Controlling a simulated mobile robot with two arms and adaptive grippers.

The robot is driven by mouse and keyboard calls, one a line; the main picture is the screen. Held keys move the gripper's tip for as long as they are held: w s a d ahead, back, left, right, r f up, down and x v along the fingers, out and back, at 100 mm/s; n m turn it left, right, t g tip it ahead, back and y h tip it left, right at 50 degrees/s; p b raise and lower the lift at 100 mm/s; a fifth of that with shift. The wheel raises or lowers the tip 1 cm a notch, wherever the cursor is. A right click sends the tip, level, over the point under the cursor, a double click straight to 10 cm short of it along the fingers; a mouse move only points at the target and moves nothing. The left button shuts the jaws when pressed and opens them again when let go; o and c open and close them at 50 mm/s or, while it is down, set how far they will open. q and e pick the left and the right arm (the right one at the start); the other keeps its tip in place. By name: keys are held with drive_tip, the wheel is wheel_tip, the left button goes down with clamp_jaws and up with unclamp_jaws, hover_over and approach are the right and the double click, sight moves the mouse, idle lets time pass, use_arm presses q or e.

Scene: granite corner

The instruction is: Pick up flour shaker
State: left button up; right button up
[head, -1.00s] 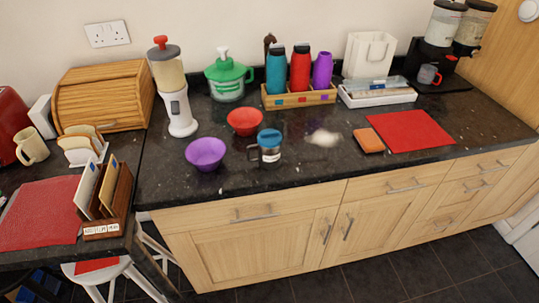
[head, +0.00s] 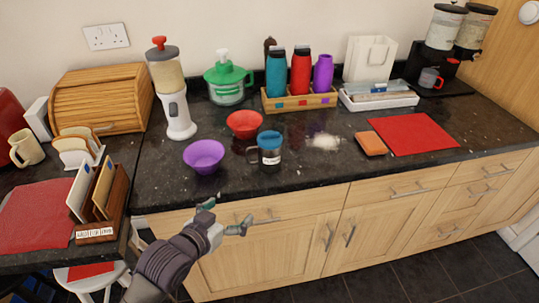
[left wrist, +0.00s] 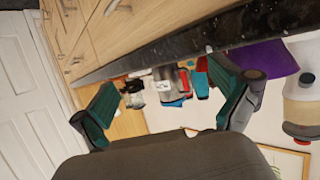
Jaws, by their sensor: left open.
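The flour shaker (head: 269,150), a see-through jar with a blue lid, a side handle and a white label, stands upright near the front edge of the dark counter. My left gripper (head: 228,215) is open and empty, in front of the counter edge, lower left of the shaker and apart from it. In the left wrist view, the open left gripper (left wrist: 163,77) has its two fingers spread, and the labelled shaker (left wrist: 163,87) shows small between them, farther off. My right gripper is not in view.
A purple bowl (head: 204,156) and a red bowl (head: 245,124) stand left of and behind the shaker.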

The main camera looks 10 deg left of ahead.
sight(269, 138)
use_arm(q)
drive_tip(key=w+d+r+t+h, duration=0.1)
drive_tip(key=w+r, duration=0.2)
drive_tip(key=w, duration=0.1)
drive_tip(key=w+d+r+m+t+h, duration=0.1)
drive_tip(key=w+d+r, duration=0.1)
drive_tip(key=w, duration=0.2)
drive_tip(key=w+d+r+t+h+p, duration=0.1)
drive_tip(key=w+r, duration=0.2)
drive_tip(key=w, duration=0.1)
drive_tip(key=shift+w+d+r, duration=0.2)
drive_tip(key=shift+w+r, duration=0.1)
drive_tip(key=shift+r, duration=0.05)
drive_tip(key=shift+w+d, duration=0.3)
drive_tip(key=shift+w, duration=0.2)
drive_tip(key=shift+w+d, duration=0.15)
drive_tip(key=shift+w, duration=0.1)
drive_tip(key=x, duration=0.1)
drive_tip(key=p+x, duration=0.1)
drive_tip(key=x, duration=0.1)
drive_tip(key=shift+w+d+r+p, duration=0.2)
drive_tip(key=shift+d+p, duration=0.1)
drive_tip(key=shift+d, duration=0.05)
drive_tip(key=shift+w+d+f, duration=0.1)
drive_tip(key=shift+w+d, duration=0.15)
drive_tip(key=shift+w, duration=0.2)
drive_tip(key=shift+s, duration=0.1)
drive_tip(key=shift+c, duration=1)
drive_tip(key=c, duration=1.6)
